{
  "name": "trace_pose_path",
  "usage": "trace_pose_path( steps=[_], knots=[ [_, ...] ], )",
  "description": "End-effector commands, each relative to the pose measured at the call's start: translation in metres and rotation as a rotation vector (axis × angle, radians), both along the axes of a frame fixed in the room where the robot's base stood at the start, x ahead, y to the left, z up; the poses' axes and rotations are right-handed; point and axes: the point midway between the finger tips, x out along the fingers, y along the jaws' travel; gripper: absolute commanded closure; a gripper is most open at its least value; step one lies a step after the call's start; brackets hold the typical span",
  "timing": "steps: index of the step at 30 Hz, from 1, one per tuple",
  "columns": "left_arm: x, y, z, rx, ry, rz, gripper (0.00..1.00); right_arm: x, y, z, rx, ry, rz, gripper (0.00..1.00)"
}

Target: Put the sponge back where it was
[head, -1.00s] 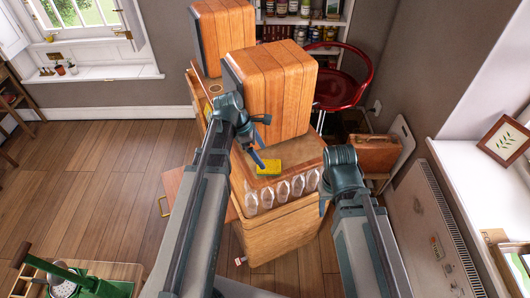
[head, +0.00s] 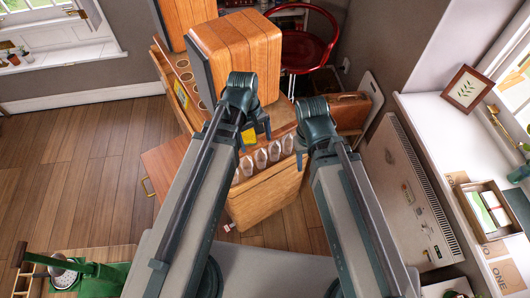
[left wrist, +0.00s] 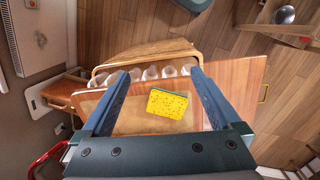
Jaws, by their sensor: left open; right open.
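The yellow sponge (head: 248,136) with a green layer lies on the wooden top of the cabinet, partly hidden behind my left gripper in the head view. In the left wrist view the sponge (left wrist: 167,103) shows whole, flat, between the lines of the two fingers and nearer the palm than the tips. My left gripper (head: 255,140) is open and empty above it; its fingers also show in the left wrist view (left wrist: 161,73). Contact with the sponge cannot be seen. My right gripper (head: 302,155) is open and empty at the right edge of the cabinet.
A tall wooden box (head: 238,58) stands on the cabinet behind the sponge. A row of clear jars (head: 262,158) lines the cabinet's front. An open door panel (head: 165,165) sticks out left. A brown case (head: 347,110) and radiator (head: 408,195) are at right.

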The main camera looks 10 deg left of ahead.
Motion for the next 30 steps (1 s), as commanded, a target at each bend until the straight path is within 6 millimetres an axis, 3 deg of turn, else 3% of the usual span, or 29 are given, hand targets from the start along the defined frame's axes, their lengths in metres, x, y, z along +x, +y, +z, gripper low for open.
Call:
trace_pose_path(
  steps=[1, 3, 6, 10, 15, 23, 26, 30],
  knots=[
    [-0.017, -0.014, -0.001, 0.035, -0.01, -0.179, 0.03, 0.0, 0.0, 0.0, 0.0, 0.0, 0.0, 0.5],
    [-0.03, -0.026, -0.001, 0.076, -0.019, -0.403, 0.03, 0.0, 0.0, 0.0, 0.0, 0.0, 0.0, 0.5],
    [-0.045, -0.038, -0.001, 0.123, -0.023, -0.657, 0.03, 0.0, 0.0, 0.0, 0.0, 0.0, 0.0, 0.5],
    [-0.056, -0.046, -0.001, 0.161, -0.02, -0.866, 0.03, 0.0, 0.0, 0.0, 0.0, 0.0, 0.0, 0.5],
    [-0.06, -0.049, 0.0, 0.176, -0.016, -0.958, 0.03, 0.0, 0.0, 0.0, 0.0, 0.0, 0.0, 0.5],
    [-0.06, -0.049, -0.001, 0.175, -0.016, -0.958, 0.03, 0.0, 0.0, -0.001, 0.0, 0.0, 0.0, 0.5],
    [-0.06, -0.049, -0.008, 0.174, -0.016, -0.958, 0.03, 0.0, 0.0, -0.008, 0.0, 0.0, 0.001, 0.5],
    [-0.06, -0.049, -0.032, 0.175, -0.016, -0.959, 0.03, 0.0, 0.0, -0.032, -0.001, 0.0, 0.003, 0.5]
  ],
)
